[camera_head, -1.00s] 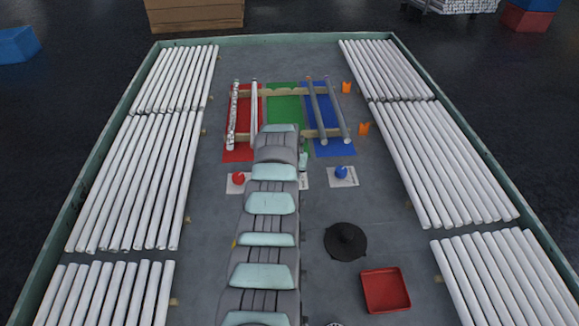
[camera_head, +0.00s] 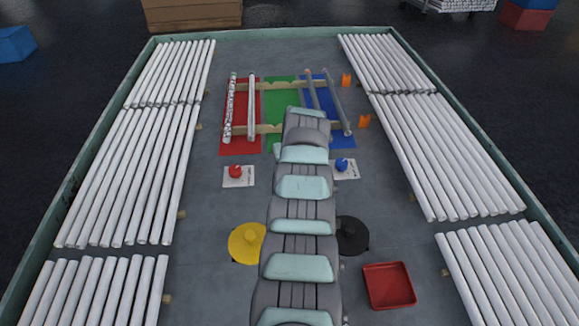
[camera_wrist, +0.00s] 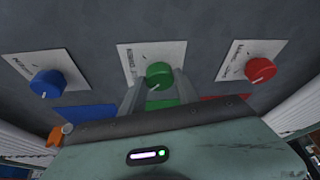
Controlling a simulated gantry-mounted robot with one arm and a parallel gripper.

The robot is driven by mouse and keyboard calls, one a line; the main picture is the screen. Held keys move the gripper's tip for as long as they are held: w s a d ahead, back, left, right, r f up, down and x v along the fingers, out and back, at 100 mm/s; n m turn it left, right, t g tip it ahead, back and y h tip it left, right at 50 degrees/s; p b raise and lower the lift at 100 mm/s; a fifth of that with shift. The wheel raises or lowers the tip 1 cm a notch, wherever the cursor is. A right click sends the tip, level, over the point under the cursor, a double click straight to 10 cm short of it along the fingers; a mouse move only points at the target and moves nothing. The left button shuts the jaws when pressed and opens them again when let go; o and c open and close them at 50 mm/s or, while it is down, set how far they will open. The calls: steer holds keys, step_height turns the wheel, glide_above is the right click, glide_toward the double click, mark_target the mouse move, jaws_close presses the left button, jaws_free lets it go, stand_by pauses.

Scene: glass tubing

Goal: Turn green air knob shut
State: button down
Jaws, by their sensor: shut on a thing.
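The green knob (camera_wrist: 159,75) sits on a white labelled plate (camera_wrist: 140,52) in the middle of the wrist view. My gripper (camera_wrist: 156,90) reaches it with its two fingers on either side of the knob and is shut on it. A small pale line shows on the knob's face. In the head view my arm hides the green knob and the gripper's fingers.
The blue knob (camera_head: 341,164) and red knob (camera_head: 235,171) flank my arm on their own plates. Glass tubes (camera_head: 252,105) lie on wooden rests over coloured mats. A yellow disc (camera_head: 247,242), a black disc (camera_head: 352,236) and a red tray (camera_head: 389,286) lie nearer.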

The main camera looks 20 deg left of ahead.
steer(key=c, duration=0.9)
jaws_free()
steer(key=shift+d+r+p, duration=0.2)
steer(key=shift+r+p, duration=0.35)
steer(key=shift+p, duration=0.2)
steer(key=p+v, duration=0.4)
steer(key=v, duration=0.5)
steer(key=shift+s+r+p, duration=0.25)
steer(key=shift+r+p, duration=0.05)
steer(key=shift+r, duration=0.1)
